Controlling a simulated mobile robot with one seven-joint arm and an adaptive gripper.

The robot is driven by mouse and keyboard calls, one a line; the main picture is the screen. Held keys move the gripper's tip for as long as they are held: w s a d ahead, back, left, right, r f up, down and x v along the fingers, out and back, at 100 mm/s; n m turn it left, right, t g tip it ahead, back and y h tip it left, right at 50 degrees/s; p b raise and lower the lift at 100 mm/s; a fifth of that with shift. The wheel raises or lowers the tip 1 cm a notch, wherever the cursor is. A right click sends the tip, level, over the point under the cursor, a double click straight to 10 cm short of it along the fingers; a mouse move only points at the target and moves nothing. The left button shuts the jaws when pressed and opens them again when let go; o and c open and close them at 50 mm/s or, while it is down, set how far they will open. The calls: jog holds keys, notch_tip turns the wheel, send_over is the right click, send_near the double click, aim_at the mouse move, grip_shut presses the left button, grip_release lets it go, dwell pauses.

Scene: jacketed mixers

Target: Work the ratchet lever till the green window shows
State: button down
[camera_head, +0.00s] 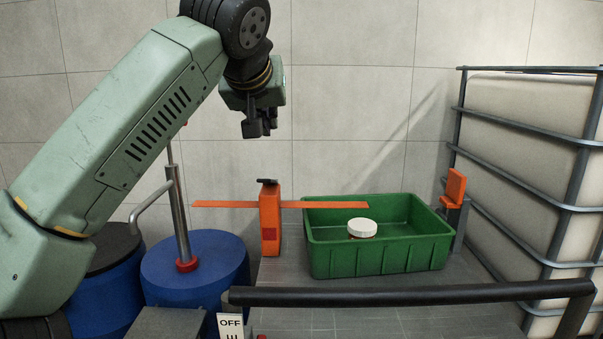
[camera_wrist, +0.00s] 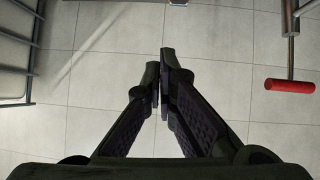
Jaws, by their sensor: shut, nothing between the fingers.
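A dark red patch (camera_head: 269,236) shows low on the post's front; no green window shows there. My gripper (camera_head: 258,128) hangs above the post, apart from it. In the wrist view my gripper (camera_wrist: 163,75) is shut and empty, its fingers together in front of the tiled wall.
A green crate (camera_head: 380,258) with a white-lidded jar (camera_head: 362,227) is right of the post. A blue drum (camera_head: 195,270) with a pump pipe (camera_head: 180,220) is left. A black rail (camera_head: 410,294) crosses the front. A caged tank (camera_head: 530,150) and orange-topped stand (camera_head: 455,187) are right.

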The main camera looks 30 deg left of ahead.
jog(key=shift+s+a+f+g+y, duration=0.2)
jog(key=shift+s+a+g+y, duration=0.15)
jog(key=shift+a, duration=0.3)
jog(key=shift+w, duration=0.1)
jog(key=p, duration=0.1)
send_over(267, 181)
jog(key=w+a, duration=0.1)
jog(key=w, duration=0.1)
jog(key=f, duration=0.5)
jog(key=shift+w+a+f, duration=0.2)
jog(key=f, duration=0.3)
jog(key=shift+s+f, duration=0.1)
jog(key=shift+s, duration=0.15)
jog(key=shift+s+d+f, duration=0.2)
jog(key=shift+f, duration=0.3)
jog(key=shift+f, duration=0.1)
